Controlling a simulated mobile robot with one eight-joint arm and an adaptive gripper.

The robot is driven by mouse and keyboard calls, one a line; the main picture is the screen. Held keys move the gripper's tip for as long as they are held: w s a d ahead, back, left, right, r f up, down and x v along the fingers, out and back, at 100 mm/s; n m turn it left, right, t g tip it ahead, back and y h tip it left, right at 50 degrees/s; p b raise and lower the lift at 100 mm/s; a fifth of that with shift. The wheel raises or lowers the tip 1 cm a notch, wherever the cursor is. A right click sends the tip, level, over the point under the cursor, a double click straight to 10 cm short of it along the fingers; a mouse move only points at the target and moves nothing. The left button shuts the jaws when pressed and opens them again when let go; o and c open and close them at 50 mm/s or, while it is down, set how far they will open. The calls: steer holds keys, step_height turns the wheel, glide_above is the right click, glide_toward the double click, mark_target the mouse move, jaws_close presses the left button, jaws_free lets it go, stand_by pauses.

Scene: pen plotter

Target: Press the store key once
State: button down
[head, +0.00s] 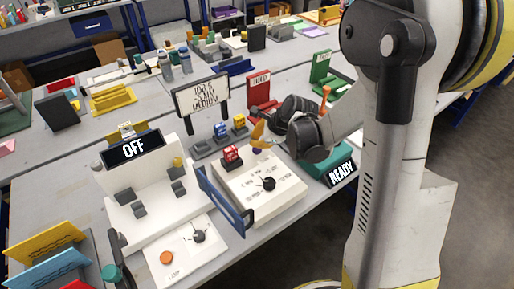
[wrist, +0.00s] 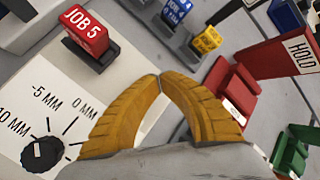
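No key with a readable "store" label shows. An orange round button (head: 166,258) sits on the white front panel (head: 190,254) beside a black knob (head: 198,236); its small label is hard to read. My gripper (head: 258,133) is well behind and to the right of that button, above the white dial box (head: 285,196). In the wrist view my gripper's (wrist: 159,76) yellow fingers meet at the tips with nothing between them. Below them are the dial box's black knob (wrist: 42,154) with "MM" marks and the red JOB 5 block (wrist: 88,38).
An "OFF" display (head: 132,149) tops the white plotter. A blue rail (head: 224,201) stands between plotter and dial box. A teal box (head: 333,167) reads "READY". Red HOLD holder (wrist: 285,58), blue block (wrist: 175,12) and yellow block (wrist: 207,40) are near my gripper. A sign (head: 201,96) stands behind.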

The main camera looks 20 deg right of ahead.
steer(key=shift+r+p, duration=1.85)
steer(key=shift+r, duration=0.7)
steer(key=s+a+r+n+h, duration=0.1)
steer(key=s+r+n, duration=0.5)
steer(key=s+n, duration=0.5)
steer(key=s+a+r+n+h, duration=0.2)
steer(key=s+r+n, duration=0.5)
steer(key=s+n, duration=0.4)
steer(key=shift+s, duration=0.95)
